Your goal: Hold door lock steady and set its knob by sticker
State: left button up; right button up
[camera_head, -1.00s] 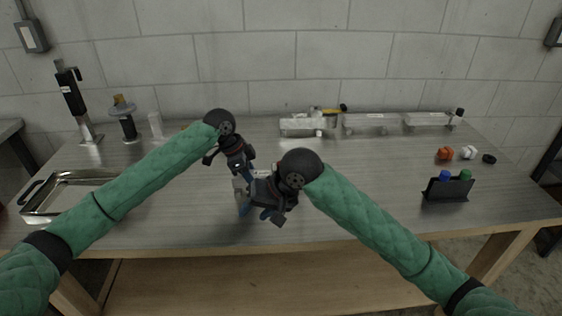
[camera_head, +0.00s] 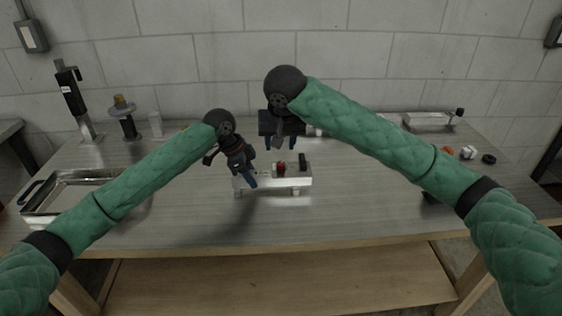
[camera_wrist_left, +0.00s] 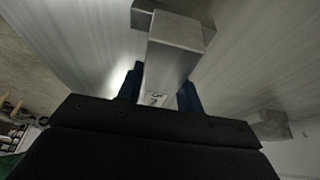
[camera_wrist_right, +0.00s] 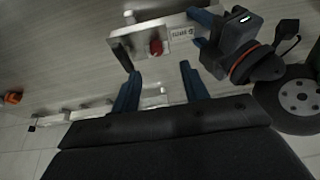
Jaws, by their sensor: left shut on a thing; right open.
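The door lock is a pale metal bar (camera_head: 262,183) with a red knob (camera_head: 281,170) and a black part (camera_head: 302,162) at its right end. My left gripper (camera_head: 246,183) is shut on its left end; in the left wrist view the metal block (camera_wrist_left: 166,65) is between the blue fingers. The right wrist view shows the lock's plate (camera_wrist_right: 130,45), the red knob (camera_wrist_right: 156,47) and a small printed label (camera_wrist_right: 181,32). My right gripper (camera_head: 281,146) is open and empty, above and behind the lock, apart from the knob.
A metal tray (camera_head: 60,178) lies at the left. A black device on a stand (camera_head: 72,95) and a spool-like item (camera_head: 124,112) stand behind it. A metal trailer (camera_head: 428,119), an orange piece (camera_head: 447,150), a white piece (camera_head: 468,152) and a black piece (camera_head: 489,159) are at the right.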

aim_at(281, 163)
jog(key=x, duration=0.7)
jog(key=w+d+x, duration=0.1)
jog(key=x, duration=0.3)
dwell(0.3)
grip_shut()
